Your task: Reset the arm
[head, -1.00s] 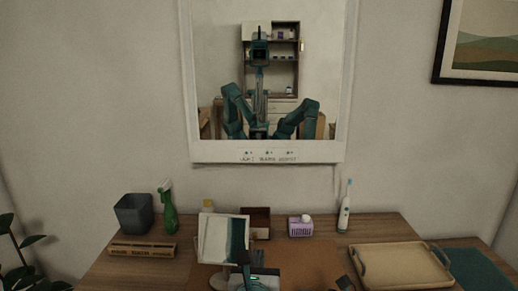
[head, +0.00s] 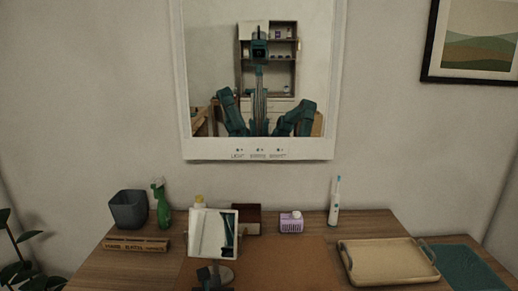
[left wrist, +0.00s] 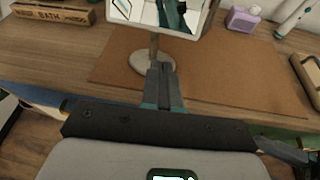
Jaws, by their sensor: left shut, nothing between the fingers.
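My left gripper (head: 209,277) is at the front edge of the head view, just in front of the small stand mirror (head: 213,234). In the left wrist view its fingers (left wrist: 162,75) are together with nothing between them, pointing toward the round mirror base (left wrist: 152,61). I cannot tell whether they touch the base. The large wall mirror (head: 258,151) reflects my body and both folded arms. My right gripper is not clearly seen in either view.
The wooden table holds a brown mat (head: 285,262), grey bin (head: 129,210), green spray bottle (head: 162,205), wooden block (head: 136,245), dark red box (head: 246,218), purple dispenser (head: 291,222), electric toothbrush (head: 334,203) and tan tray (head: 388,279). The mat's right half is clear.

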